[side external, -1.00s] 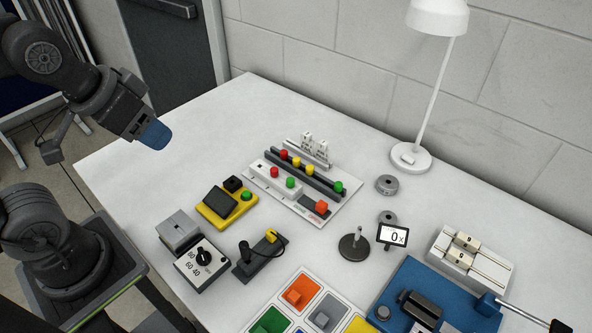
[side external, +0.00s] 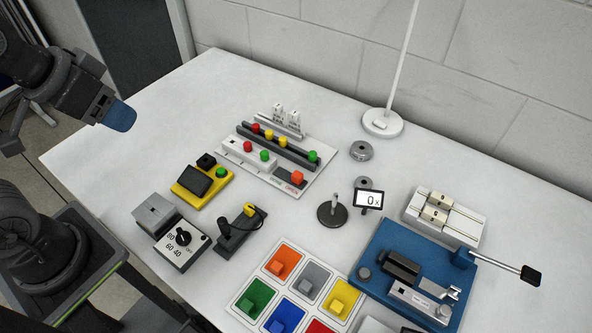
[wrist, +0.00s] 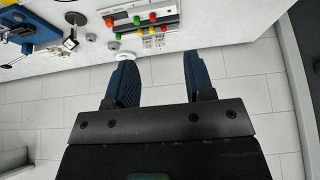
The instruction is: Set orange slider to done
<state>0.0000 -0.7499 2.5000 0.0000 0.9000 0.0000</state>
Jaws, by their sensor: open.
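The orange slider (side external: 297,177) is a small orange block on a short dark track at the front right corner of a white panel (side external: 318,170). It sits toward the track's right end. Small green and red lettering lies along the track's front edge, too small to read surely. In the wrist view the orange slider (wrist: 109,22) shows near the top, beyond the fingers. My gripper (side external: 120,117) hangs over the table's left side, well left of the panel, touching nothing. Its two blue fingers (wrist: 160,78) are apart with nothing between them.
The panel also carries red, yellow and green knobs and two white switches at its back. A yellow box (side external: 218,188), a dial box (side external: 183,250) and a black lever (side external: 232,238) stand left of centre. Colored tiles (side external: 282,260) and a blue fixture (side external: 375,245) are in front.

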